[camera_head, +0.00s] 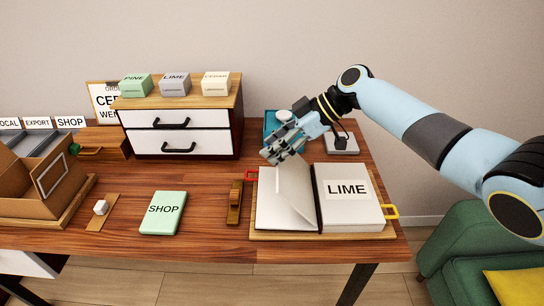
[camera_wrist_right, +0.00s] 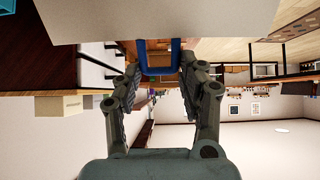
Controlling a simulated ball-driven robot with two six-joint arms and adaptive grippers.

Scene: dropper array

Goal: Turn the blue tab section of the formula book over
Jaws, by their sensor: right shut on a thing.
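The formula book lies open on a wooden board (camera_head: 318,236). Its right-hand stack (camera_head: 355,212) carries a LIME label, with a yellow tab (camera_head: 392,211) at its right edge. A red tab (camera_head: 252,175) sticks out at the left. A pale page section (camera_head: 296,187) stands raised over the left half, near the spine. My right gripper (camera_head: 282,152) is at the top of this raised section. In the right wrist view, the blue tab (camera_wrist_right: 159,58) of a grey section (camera_wrist_right: 160,20) sits between the fingers, which are shut on it. My left gripper is out of view.
A wooden clamp-like piece (camera_head: 235,202) and a green SHOP book (camera_head: 163,212) lie left of the board. A drawer cabinet (camera_head: 184,142) with small blocks on top stands behind. A blue tray (camera_head: 270,122) and a grey device (camera_head: 344,145) are behind the book.

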